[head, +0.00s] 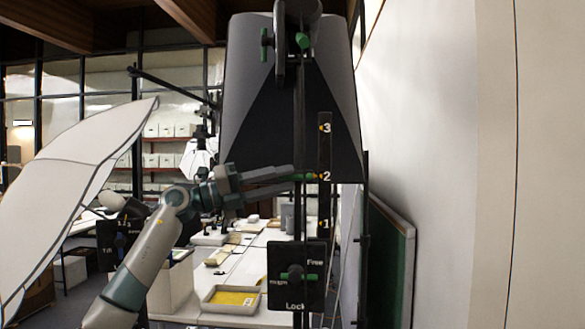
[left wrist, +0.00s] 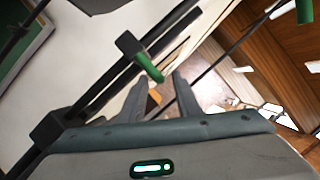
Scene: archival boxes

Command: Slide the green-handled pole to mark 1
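The green-handled pole (head: 299,215) stands upright in front of a dark softbox. Its green handle (head: 306,177) is level with mark 2 on the black scale strip (head: 325,150); mark 1 (head: 326,223) is lower and mark 3 is higher. My left gripper (head: 292,174) reaches in from the left, fingertips at the handle. In the left wrist view the fingers (left wrist: 160,78) are apart, with the end of the green handle (left wrist: 148,66) between their tips; contact is not clear. My right gripper is not in view.
A black panel (head: 283,303) marked Free and Lock sits low on the pole, its green knob (head: 312,277) lying sideways. The softbox (head: 245,100) is behind. A white umbrella (head: 80,185) is at left, a wall (head: 420,120) at right. Trays (head: 232,309) rest on tables below.

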